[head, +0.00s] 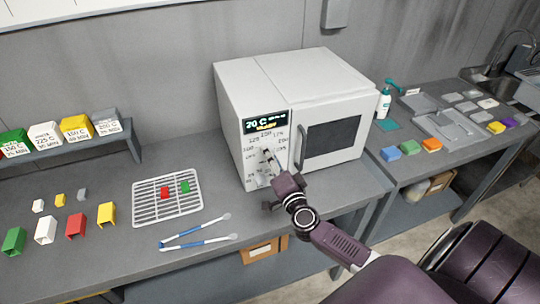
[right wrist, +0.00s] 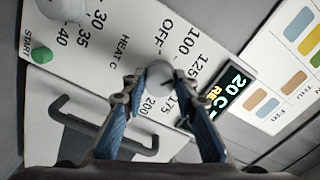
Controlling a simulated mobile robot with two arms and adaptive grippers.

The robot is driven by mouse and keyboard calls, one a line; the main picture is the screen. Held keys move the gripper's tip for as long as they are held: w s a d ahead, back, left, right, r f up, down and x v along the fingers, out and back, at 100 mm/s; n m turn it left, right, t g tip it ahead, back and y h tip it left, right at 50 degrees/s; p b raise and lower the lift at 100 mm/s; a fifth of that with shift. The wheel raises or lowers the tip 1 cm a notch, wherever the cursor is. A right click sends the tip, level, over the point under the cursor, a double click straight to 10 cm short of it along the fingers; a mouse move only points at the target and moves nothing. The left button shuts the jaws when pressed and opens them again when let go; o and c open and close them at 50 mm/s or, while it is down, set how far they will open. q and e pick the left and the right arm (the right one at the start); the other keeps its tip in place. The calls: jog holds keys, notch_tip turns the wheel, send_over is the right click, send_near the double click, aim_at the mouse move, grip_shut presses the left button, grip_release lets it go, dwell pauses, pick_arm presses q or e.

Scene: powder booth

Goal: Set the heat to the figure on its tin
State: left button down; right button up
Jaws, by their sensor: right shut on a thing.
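The white oven (head: 230,110) stands on the grey bench with its door closed. Its display (head: 264,123) reads 20 C, with a smaller yellow line under it. My right gripper (head: 268,160) is at the oven's control panel. In the right wrist view its two blue fingertips close around the grey heat knob (right wrist: 160,74), beside the figures OFF to 200. The knob's pointer is hard to make out. Tins with temperature labels stand on the shelf: green (head: 14,143), white (head: 44,134), yellow (head: 75,127) and grey (head: 107,123). My left gripper is out of view.
A wire rack (head: 150,205) holds a small red piece (head: 165,193) and a small green piece (head: 185,186). Blue-handled tongs (head: 195,242) lie in front. Several coloured channel pieces lie at left. A green START button (right wrist: 41,54) and the black door handle (right wrist: 100,130) are near the gripper.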

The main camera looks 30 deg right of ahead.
jog(key=shift+s+m, duration=0.1)
jog(key=shift+m, duration=9.5)
jog(key=o, duration=1.1)
jog(key=shift+o, duration=0.2)
jog(key=shift+r, duration=0.1)
jog(key=v, duration=0.7)
jog(key=shift+s, duration=0.2)
